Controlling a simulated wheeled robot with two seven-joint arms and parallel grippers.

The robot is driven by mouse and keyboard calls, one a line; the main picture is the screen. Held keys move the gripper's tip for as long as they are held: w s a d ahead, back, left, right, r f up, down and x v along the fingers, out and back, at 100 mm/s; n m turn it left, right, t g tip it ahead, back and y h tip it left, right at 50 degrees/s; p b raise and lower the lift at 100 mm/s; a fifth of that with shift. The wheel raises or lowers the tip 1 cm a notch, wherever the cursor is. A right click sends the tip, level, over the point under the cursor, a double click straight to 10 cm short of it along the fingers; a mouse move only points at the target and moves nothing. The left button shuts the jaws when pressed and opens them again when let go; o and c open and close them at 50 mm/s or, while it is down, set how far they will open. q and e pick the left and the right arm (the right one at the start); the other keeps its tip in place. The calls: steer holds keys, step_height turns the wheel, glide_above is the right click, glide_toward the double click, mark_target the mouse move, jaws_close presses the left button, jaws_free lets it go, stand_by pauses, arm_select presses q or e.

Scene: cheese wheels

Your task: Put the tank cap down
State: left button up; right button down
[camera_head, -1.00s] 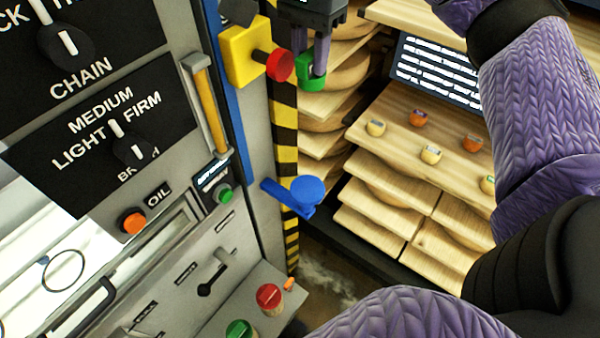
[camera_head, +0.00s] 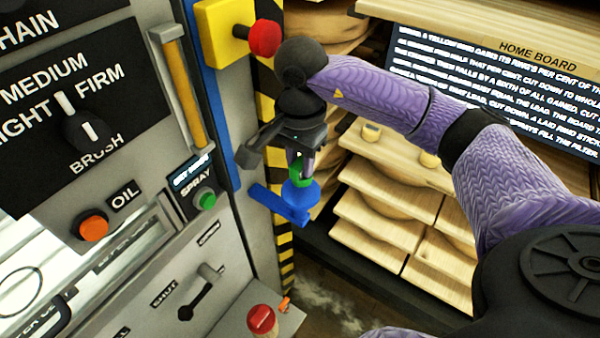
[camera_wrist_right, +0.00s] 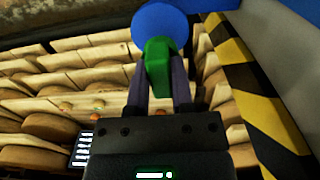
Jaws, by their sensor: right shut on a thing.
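My right gripper (camera_head: 300,164) points down and is shut on a small green piece, which I take to be the tank cap (camera_head: 300,178). The cap is right above the round top of a blue bracket (camera_head: 297,203) that sticks out by the striped post. I cannot tell whether cap and bracket touch. In the right wrist view the green cap (camera_wrist_right: 157,62) is between the two fingers (camera_wrist_right: 160,78), with the blue round part (camera_wrist_right: 160,20) just beyond it. My left gripper is not in view.
The machine's panel with a spray button (camera_head: 204,198) and an orange oil button (camera_head: 90,226) fills the left. A yellow box with a red button (camera_head: 264,38) is above the gripper. Wooden shelves (camera_head: 385,215) with cheese wheels stand behind, and a text board (camera_head: 500,80) at upper right.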

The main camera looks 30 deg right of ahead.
mark_target(300, 161)
step_height(300, 161, down, 3)
steer(key=shift+r, duration=0.1)
steer(key=shift+c, duration=2.4)
jaws_free()
steer(key=shift+r, duration=0.15)
step_height(300, 161, up, 11)
steer(key=shift+r+p, duration=0.2)
steer(key=shift+p, duration=0.85)
steer(key=shift+r, duration=0.2)
